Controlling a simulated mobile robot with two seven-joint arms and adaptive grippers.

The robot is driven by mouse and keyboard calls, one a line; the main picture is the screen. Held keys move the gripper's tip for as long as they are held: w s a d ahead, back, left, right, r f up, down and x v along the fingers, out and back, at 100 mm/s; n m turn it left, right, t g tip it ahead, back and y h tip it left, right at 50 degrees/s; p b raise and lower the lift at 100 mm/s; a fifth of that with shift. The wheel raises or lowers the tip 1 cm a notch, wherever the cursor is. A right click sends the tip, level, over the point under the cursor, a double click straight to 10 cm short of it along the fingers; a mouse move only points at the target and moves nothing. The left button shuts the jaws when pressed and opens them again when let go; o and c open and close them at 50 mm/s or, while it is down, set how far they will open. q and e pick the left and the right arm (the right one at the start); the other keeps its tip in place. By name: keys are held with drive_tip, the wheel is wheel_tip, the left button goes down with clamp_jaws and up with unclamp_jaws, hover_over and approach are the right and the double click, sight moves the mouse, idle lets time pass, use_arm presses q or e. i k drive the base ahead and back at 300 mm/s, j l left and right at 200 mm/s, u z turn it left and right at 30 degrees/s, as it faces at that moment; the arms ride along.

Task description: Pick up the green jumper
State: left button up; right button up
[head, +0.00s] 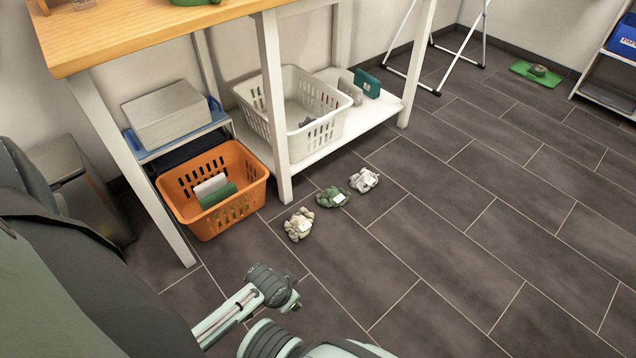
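A crumpled green bundle with a white label, which looks like the green jumper (325,199), lies on the dark tiled floor in front of the table. It is the middle one of a row of three bundles, apart from the other two. Part of one of my arms shows at the bottom of the head view, nearer than the bundles and not touching them. No fingers of either gripper can be made out.
A beige bundle (299,224) and a grey-white bundle (364,181) flank it. An orange basket (240,213) and a white table leg (273,110) stand to the left. A white basket (321,133) sits on the low shelf.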

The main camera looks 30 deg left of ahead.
sight(335, 197)
drive_tip(key=i+l+u, duration=0.25)
drive_tip(key=i+u, duration=0.2)
drive_tip(key=i+l+u, duration=0.6)
drive_tip(key=l+u, duration=0.25)
drive_tip(key=i+l+u, duration=0.2)
drive_tip(key=l+u, duration=0.25)
